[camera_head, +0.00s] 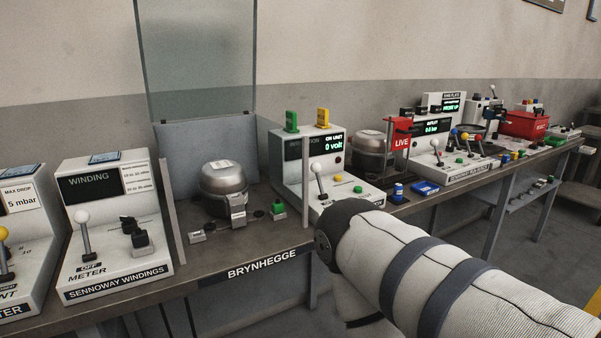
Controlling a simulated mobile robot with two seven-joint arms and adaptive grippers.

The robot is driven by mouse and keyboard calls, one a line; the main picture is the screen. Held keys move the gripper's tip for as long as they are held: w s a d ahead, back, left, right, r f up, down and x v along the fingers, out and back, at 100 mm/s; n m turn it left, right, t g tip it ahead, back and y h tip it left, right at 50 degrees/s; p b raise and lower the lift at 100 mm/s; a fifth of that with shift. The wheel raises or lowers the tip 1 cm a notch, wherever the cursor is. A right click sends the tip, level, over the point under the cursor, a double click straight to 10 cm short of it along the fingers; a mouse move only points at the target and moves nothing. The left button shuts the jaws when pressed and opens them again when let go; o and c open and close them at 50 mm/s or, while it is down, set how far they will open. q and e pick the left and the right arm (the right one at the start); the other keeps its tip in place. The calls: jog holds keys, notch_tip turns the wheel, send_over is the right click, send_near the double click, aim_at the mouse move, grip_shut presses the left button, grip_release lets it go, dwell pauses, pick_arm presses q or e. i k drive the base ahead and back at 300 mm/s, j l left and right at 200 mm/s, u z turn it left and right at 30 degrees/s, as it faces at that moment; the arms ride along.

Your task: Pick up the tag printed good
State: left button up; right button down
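I cannot make out the word "good" on any tag from here. A small green upright piece (291,121) and a yellow one (323,118) stand on top of the white unit reading "0 volt" (277,145); any print on them is too small to read. A red flag printed "LIVE" (401,141) stands to the right of that unit. One arm of mine, in a pale ribbed sleeve with dark bands, comes in from the lower right and covers part of the bench front. No gripper fingers show on it. My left gripper is out of view.
A metal compressor (223,182) sits on the bench (225,261) before a clear upright panel (197,62). The "WINDING" unit (105,245) stands to its left. Further right are another compressor (371,150), more lever units and a red box (525,122). Bare bench lies near the "BRYNHEGGE" label.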

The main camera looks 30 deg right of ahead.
aim_at(290, 116)
jog(key=i+j+z, duration=0.2)
jog(key=j+z, duration=0.15)
jog(key=z, duration=0.15)
jog(key=i+j+z, duration=0.1)
jog(key=j+z, duration=0.25)
jog(key=z, duration=0.15)
jog(key=j+z, duration=0.5)
